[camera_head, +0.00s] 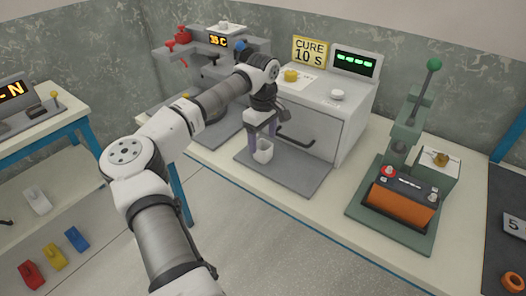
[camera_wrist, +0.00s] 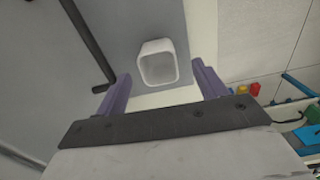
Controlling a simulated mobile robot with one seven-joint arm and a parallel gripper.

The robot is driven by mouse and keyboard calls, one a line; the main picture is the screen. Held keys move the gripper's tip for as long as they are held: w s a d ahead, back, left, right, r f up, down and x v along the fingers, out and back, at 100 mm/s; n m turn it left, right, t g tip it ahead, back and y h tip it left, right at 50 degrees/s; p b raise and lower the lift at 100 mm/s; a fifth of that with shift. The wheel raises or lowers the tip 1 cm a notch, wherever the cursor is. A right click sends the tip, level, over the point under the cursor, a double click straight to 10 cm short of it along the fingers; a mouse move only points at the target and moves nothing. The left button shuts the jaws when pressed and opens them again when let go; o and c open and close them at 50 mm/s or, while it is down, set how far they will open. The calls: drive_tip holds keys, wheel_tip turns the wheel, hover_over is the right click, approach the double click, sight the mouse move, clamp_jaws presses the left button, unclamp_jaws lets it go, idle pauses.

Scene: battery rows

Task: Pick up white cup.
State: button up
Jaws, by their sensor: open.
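The white cup (camera_head: 263,152) stands upright on a grey mat (camera_head: 290,180) in front of the cure oven in the head view. In the wrist view the cup (camera_wrist: 158,66) shows from above, empty, with a rounded-square rim. My gripper (camera_head: 262,138) points down at the cup from above and behind it. In the wrist view its two purple fingers (camera_wrist: 160,88) are open, one on each side of the cup, with gaps between fingers and cup. Whether the fingertips reach below the rim I cannot tell.
The cure oven (camera_head: 325,125) has a dark handle (camera_head: 296,141) close beside my gripper. A press (camera_head: 402,150) with an orange battery (camera_head: 402,204) stands to the right. A grey machine (camera_head: 205,75) stands at the back left. The bench front right of the mat is clear.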

sight(263, 150)
drive_tip(key=shift+f+p, duration=1)
drive_tip(key=shift+f, duration=1.75)
drive_tip(key=c, duration=1)
drive_tip(key=shift+c, duration=0.2)
drive_tip(key=shift+w+r, duration=0.1)
